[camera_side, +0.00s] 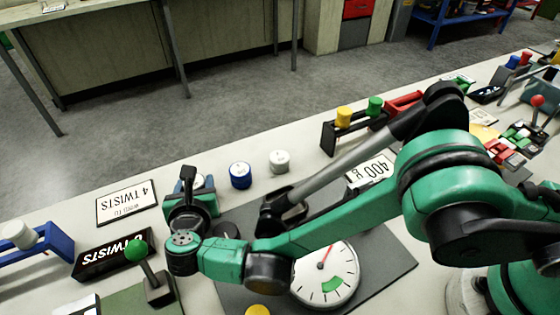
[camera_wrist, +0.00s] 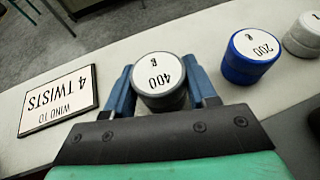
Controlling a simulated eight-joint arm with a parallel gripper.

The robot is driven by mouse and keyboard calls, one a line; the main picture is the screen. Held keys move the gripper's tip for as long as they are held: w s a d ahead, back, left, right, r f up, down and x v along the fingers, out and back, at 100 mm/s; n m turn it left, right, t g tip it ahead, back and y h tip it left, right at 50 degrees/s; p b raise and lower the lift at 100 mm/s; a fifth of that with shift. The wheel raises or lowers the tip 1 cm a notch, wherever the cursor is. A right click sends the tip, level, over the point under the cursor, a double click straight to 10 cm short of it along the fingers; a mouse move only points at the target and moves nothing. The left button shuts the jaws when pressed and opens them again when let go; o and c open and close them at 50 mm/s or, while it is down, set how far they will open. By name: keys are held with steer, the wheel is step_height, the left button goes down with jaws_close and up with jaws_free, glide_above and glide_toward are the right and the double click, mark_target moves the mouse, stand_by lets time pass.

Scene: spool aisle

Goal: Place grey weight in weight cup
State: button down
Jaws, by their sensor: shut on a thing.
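The grey weight (camera_wrist: 159,78), with a white top marked 400 g, is between the blue fingers of my gripper (camera_wrist: 160,88) in the wrist view. The fingers are shut on its sides and it looks upright. In the side view my gripper (camera_side: 190,183) is over the pale bench, left of the blue weight, and mostly hides the grey weight. I cannot tell whether the weight touches the bench. I cannot clearly make out the weight cup; a dark round shape (camera_side: 227,230) beside my arm may be it, partly hidden.
A blue weight (camera_side: 240,175) marked 200 and a white weight (camera_side: 279,161) stand just right of my gripper. A 4 TWISTS sign (camera_side: 127,202) lies to its left. A dial (camera_side: 326,274) sits on a dark mat under my arm. A green-knobbed lever (camera_side: 137,250) stands front left.

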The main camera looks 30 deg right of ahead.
steer(key=shift+f, duration=0.15)
steer(key=shift+c, duration=1.3)
jaws_free()
